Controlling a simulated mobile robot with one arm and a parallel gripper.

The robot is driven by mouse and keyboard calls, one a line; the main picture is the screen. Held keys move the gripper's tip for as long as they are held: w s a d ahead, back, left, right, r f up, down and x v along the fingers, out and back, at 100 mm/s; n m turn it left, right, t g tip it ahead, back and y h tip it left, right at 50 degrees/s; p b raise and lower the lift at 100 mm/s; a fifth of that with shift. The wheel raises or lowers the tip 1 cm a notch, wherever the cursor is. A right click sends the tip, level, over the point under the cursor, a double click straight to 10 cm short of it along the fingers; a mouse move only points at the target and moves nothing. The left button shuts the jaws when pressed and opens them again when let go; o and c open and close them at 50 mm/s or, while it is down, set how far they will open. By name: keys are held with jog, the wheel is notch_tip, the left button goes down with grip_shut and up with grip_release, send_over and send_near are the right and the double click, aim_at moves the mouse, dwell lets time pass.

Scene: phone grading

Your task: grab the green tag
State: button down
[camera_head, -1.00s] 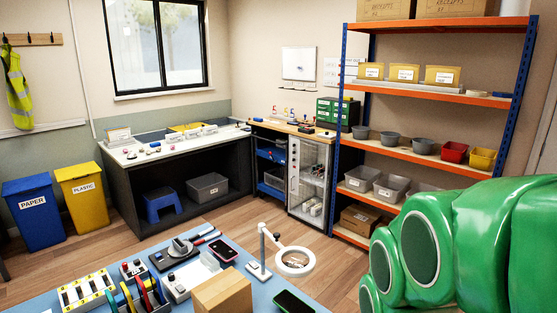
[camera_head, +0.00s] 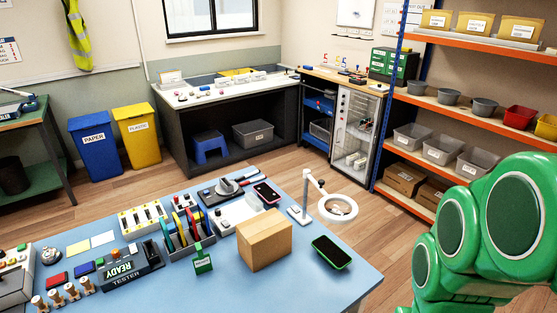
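A small green tag (camera_head: 203,265) with a pale label is on the blue table (camera_head: 320,285), in the front middle of the head view. It is at the front of the rack of colored discs or reels (camera_head: 180,230), left of a cardboard box (camera_head: 265,244). I cannot tell whether it hangs from the rack or stands on the table. My green arm links fill the lower right. My gripper is outside the view, and nothing is seen touching the tag.
A magnifier lamp (camera_head: 338,207) and a phone with a green edge (camera_head: 331,252) are right of the box. The READY tester (camera_head: 128,265) is left of the tag. Shelving (camera_head: 470,120) stands behind my arm. The table's front right is bare.

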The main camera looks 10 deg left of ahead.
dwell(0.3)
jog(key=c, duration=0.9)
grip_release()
